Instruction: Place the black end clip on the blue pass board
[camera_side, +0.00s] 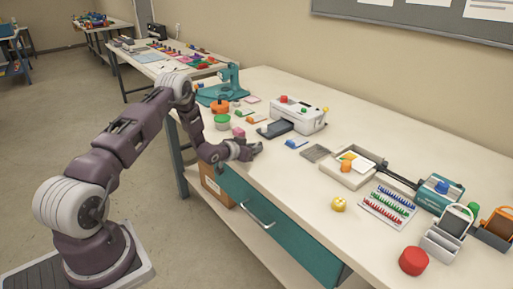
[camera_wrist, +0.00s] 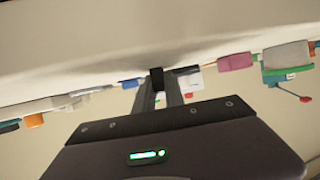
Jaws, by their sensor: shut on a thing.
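My gripper (camera_side: 250,150) is low over the near part of the long bench, left of its middle. In the wrist view my gripper (camera_wrist: 166,80) has its fingers closed on a small black piece, the black end clip (camera_wrist: 157,76), held at the fingertips. In the side view the clip cannot be told apart from my dark fingers. A small blue piece on a pale card, which may be the blue pass board (camera_side: 296,143), lies right of my gripper, apart from it. A blue piece also shows left of my fingers in the wrist view (camera_wrist: 130,84).
A pink block (camera_side: 238,133) is just left of my gripper. A white machine (camera_side: 298,114) with a dark tray (camera_side: 275,129) stands behind. A grey plate (camera_side: 316,153) and a shallow pale box (camera_side: 342,177) are farther right. The bench front near my gripper is clear.

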